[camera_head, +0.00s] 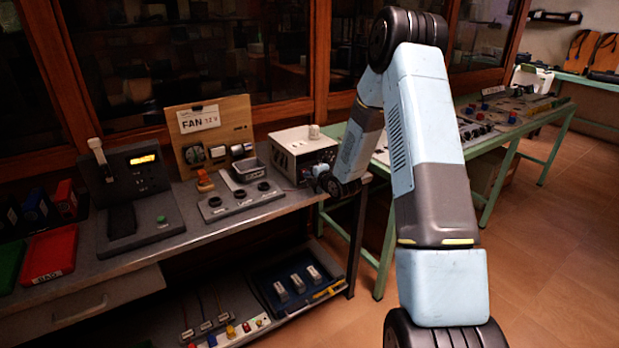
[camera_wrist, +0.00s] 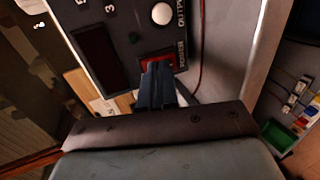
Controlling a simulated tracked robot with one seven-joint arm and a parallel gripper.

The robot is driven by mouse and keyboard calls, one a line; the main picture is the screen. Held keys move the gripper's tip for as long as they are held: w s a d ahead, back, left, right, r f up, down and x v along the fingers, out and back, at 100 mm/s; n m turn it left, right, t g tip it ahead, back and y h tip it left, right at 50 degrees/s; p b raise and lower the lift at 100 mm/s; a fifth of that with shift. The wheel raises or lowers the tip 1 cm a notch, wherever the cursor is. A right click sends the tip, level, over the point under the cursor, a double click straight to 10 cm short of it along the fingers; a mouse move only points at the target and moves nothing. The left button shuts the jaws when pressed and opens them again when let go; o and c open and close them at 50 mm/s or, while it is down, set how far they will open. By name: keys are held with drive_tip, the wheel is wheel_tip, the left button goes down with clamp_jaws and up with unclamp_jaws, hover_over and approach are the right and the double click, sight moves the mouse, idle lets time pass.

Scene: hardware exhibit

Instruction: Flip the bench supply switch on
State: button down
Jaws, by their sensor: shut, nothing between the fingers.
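The bench supply (camera_head: 292,150) is a pale box on the bench at the middle of the head view. Its dark front panel (camera_wrist: 124,35) fills the upper middle of the wrist view, with a dark display window and a white round knob. A red switch (camera_wrist: 174,57) in a dark frame sits beside the printed lettering. My gripper (camera_wrist: 157,68) is shut and empty, its fingertips in front of the switch and covering part of it. I cannot tell whether they touch it or which way it is tipped. In the head view my gripper (camera_head: 312,171) is at the supply's front, mostly hidden by my wrist.
A grey control plate with a small bin (camera_head: 247,170) stands left of the supply, before the wooden FAN board (camera_head: 235,113). A dark device with a lit display (camera_head: 142,160) is further left. A lower shelf holds a blue tray (camera_head: 262,279). A green-framed table (camera_head: 515,128) stands right.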

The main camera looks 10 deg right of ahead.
drive_tip(key=v, duration=1.3)
drive_tip(key=shift+s, duration=0.35)
drive_tip(key=shift+a, duration=0.1)
drive_tip(key=shift+s+f, duration=0.1)
drive_tip(key=shift+f, duration=0.55)
drive_tip(key=x, duration=1.4)
